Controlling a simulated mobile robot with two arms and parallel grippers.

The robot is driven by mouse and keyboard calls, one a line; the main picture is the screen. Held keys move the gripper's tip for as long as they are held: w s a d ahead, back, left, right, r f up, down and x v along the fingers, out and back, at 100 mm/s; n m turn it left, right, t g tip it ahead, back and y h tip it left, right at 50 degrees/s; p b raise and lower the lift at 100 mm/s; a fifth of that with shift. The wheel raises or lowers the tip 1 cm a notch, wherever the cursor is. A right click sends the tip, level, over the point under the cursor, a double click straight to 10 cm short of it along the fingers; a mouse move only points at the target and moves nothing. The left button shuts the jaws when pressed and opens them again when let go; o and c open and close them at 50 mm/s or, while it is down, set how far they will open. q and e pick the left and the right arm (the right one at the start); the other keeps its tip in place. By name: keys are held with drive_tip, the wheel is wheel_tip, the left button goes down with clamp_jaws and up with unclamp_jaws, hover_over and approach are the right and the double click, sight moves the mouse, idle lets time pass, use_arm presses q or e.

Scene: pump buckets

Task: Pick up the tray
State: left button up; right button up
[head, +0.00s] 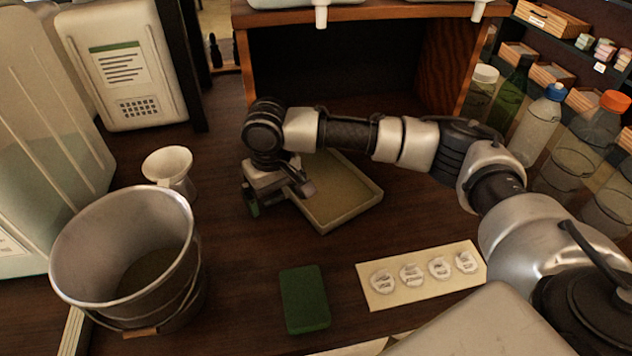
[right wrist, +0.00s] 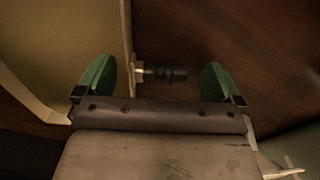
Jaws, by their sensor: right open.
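The tray (head: 350,203) is a shallow, tan, rectangular tray lying on the dark wooden counter in front of the wooden stand. In the right wrist view the tray (right wrist: 60,35) fills the upper left, with a thin wall running down toward the jaws. My right gripper (head: 276,196) is open at the tray's left side, and my forearm passes over its back part. In the wrist view, the green-padded fingers of my right gripper (right wrist: 156,82) are apart, with the tray's wall end between them, nearer the left finger. I cannot tell if they touch it. My left gripper is out of view.
A metal bucket (head: 125,245) and a white cup (head: 170,168) stand at left. A green block (head: 304,299) and a card with white pieces (head: 421,274) lie in front. Bottles (head: 540,122) stand at right. A wooden stand (head: 450,60) rises behind.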

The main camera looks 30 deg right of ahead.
drive_tip(key=c, duration=1)
drive_tip(key=shift+c, duration=0.9)
drive_tip(key=shift+r, duration=0.15)
